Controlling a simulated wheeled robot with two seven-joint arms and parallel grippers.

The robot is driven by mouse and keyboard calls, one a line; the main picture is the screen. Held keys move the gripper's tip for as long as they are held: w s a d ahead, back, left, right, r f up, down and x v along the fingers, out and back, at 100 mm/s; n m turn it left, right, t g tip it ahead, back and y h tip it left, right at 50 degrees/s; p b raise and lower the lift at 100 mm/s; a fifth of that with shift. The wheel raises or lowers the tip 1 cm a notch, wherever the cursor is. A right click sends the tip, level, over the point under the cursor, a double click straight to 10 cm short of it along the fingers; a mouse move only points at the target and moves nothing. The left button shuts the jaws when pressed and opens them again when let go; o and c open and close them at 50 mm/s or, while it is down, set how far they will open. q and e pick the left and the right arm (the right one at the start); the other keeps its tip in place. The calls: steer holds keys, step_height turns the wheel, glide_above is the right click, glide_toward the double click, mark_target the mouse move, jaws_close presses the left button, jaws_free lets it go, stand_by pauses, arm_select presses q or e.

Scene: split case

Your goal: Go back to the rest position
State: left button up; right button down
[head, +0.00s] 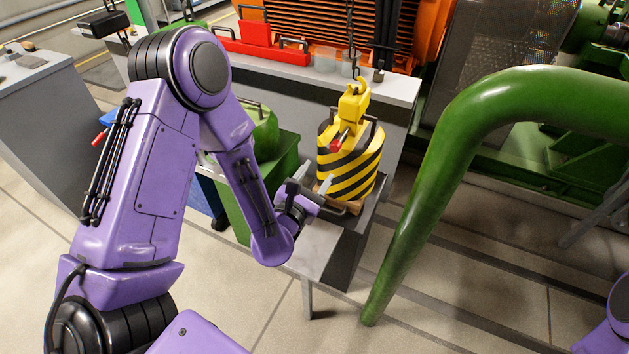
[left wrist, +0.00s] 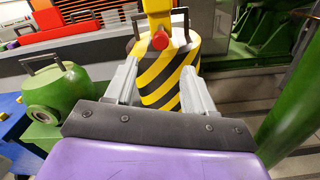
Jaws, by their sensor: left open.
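My left gripper (head: 313,183) is open in front of a yellow and black striped block (head: 348,160) that stands at the end of a grey bench. In the left wrist view its two fingers (left wrist: 160,88) point towards the striped block (left wrist: 166,75), apart from each other, with nothing seen held between them. Whether a finger touches the block I cannot tell. A yellow hook piece (head: 353,100) with a red part sits at the block's top, below a hanging chain. My left arm is bent and reaches in from the left. My right gripper is not in view; only a purple part of mine shows at the lower right.
A thick green pipe (head: 430,170) bends down to the floor right of the bench. A green rounded object with a handle (left wrist: 55,95) stands left of the gripper. A red handled case (head: 262,42) lies at the back of the bench (head: 398,88). Floor is clear in front.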

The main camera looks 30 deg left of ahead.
arm_select(q)
steer(key=shift+s, duration=0.35)
steer(key=s+a+f+m+g, duration=0.1)
steer(key=s+f+m+g, duration=0.2)
steer(key=f+m, duration=0.45)
steer(key=s+f+m+g, duration=0.3)
steer(key=f+m+g, duration=0.15)
steer(key=m, duration=0.65)
steer(key=s+a+f+m+g+y, duration=0.1)
steer(key=s+f+m+g, duration=0.2)
steer(key=s+f, duration=0.4)
steer(key=s+a+f+m+g+y, duration=0.1)
steer(key=s+f+m+g, duration=0.3)
steer(key=s, duration=1)
step_height(320, 180, down, 3)
steer(key=shift+s+a+m, duration=0.2)
steer(key=shift+a+m, duration=0.25)
steer(key=shift+a, duration=0.15)
